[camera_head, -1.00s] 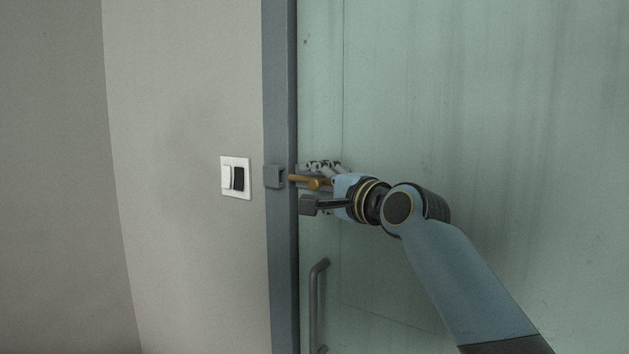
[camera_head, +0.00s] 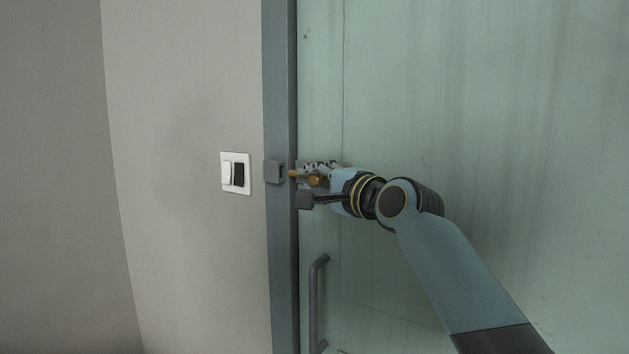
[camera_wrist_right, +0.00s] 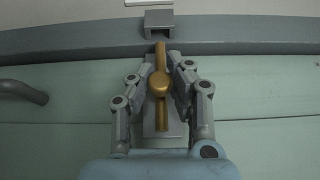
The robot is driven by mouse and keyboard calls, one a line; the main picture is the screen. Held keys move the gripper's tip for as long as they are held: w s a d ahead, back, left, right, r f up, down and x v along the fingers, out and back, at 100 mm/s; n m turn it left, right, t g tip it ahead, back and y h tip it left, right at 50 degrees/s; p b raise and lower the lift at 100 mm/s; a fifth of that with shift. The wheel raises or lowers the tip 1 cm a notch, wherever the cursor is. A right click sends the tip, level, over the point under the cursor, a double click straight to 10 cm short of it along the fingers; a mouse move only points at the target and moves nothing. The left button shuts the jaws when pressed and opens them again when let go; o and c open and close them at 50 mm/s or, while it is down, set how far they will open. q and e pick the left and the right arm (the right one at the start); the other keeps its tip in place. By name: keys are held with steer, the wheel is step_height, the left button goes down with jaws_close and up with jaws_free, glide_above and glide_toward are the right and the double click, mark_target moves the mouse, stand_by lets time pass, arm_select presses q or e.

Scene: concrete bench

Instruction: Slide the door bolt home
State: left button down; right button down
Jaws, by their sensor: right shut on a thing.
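The brass door bolt (camera_head: 293,174) lies horizontally on the green door, its round knob (camera_head: 314,181) standing out. The keeper (camera_head: 274,173) sits on the door frame. My right gripper (camera_head: 309,184) is shut on the knob, one finger above and one below. In the right wrist view my right gripper (camera_wrist_right: 159,75) has the knob (camera_wrist_right: 159,83) between its fingers. My left gripper is not in view.
A white and black light switch (camera_head: 236,174) is on the wall left of the blue-grey door frame (camera_head: 280,90). A grey door handle (camera_head: 315,300) stands below my right gripper. The door (camera_head: 500,120) is otherwise bare.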

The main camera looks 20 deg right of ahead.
steer(key=w+a, duration=0.2)
steer(key=w, duration=0.1)
steer(key=shift+a, duration=0.25)
steer(key=c, duration=1.1)
jaws_free()
steer(key=shift+w, duration=0.1)
steer(key=shift+c, duration=0.2)
steer(key=v, duration=1.2)
